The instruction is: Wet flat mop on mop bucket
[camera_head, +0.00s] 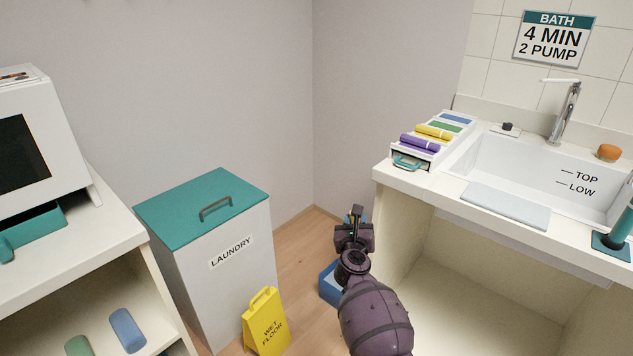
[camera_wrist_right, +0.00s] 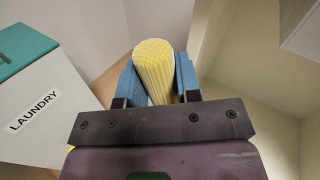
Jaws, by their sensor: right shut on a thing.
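My right gripper (camera_head: 355,218) reaches down into the gap between the laundry bin and the sink counter. In the right wrist view its blue fingers (camera_wrist_right: 160,85) are shut on a yellow ribbed handle (camera_wrist_right: 154,62), which I take to be the flat mop's. Its round end points toward the camera; the mop head is hidden. A blue box-like thing (camera_head: 329,284), likely the mop bucket, stands on the floor by my right arm and is mostly hidden behind it. I cannot tell whether the mop touches it. My left gripper is not in view.
The laundry bin (camera_head: 225,275) with a teal lid stands left of my arm, with a yellow wet-floor sign (camera_head: 266,322) before it. The sink counter (camera_head: 405,181) is on the right, open underneath. A white shelf unit (camera_head: 85,255) is at the left.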

